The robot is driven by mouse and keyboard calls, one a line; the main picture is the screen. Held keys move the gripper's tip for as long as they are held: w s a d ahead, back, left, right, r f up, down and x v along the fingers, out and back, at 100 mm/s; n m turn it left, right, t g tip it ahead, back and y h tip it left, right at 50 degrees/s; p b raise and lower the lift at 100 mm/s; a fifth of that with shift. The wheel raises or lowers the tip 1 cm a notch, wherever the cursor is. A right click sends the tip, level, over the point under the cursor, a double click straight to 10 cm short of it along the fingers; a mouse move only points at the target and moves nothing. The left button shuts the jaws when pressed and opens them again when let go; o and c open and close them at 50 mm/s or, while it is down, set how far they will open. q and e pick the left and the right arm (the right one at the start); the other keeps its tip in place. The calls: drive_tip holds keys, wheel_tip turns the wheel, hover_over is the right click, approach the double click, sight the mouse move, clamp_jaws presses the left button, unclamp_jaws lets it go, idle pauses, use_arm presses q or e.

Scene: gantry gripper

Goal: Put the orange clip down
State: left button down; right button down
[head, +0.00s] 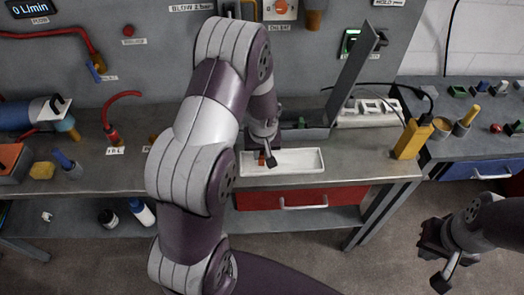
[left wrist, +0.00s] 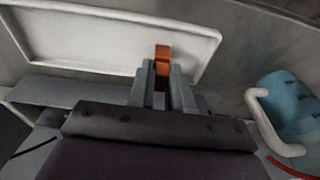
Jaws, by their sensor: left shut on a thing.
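The orange clip (left wrist: 162,62) is held upright between the fingertips of my left gripper (left wrist: 162,85) in the left wrist view. My left gripper (head: 264,158) is shut on it and sits over the left part of the white tray (head: 308,160) on the bench. In the head view the clip is a small orange-red patch (head: 261,158), mostly hidden by the gripper. The tray's rim also shows in the left wrist view (left wrist: 212,45). Whether the clip touches the tray floor cannot be told. My right gripper (head: 436,258) is open and empty at the lower right, away from the bench.
A grey metal bracket (head: 352,75) stands behind the tray. A yellow device (head: 412,138) stands to its right. A red drawer (head: 265,198) is below the bench top. The right part of the tray is empty. A blue thing (left wrist: 290,105) shows at right in the left wrist view.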

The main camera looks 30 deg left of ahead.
use_arm(q)
drive_tip(key=shift+w+f, duration=0.1)
drive_tip(key=shift+f, duration=0.3)
drive_tip(key=shift+a, duration=0.1)
drive_tip(key=shift+s+f+b, duration=0.15)
drive_tip(key=shift+s+b, duration=0.05)
drive_tip(key=shift+b, duration=0.1)
drive_tip(key=c, duration=1)
unclamp_jaws()
drive_tip(key=shift+w, duration=0.15)
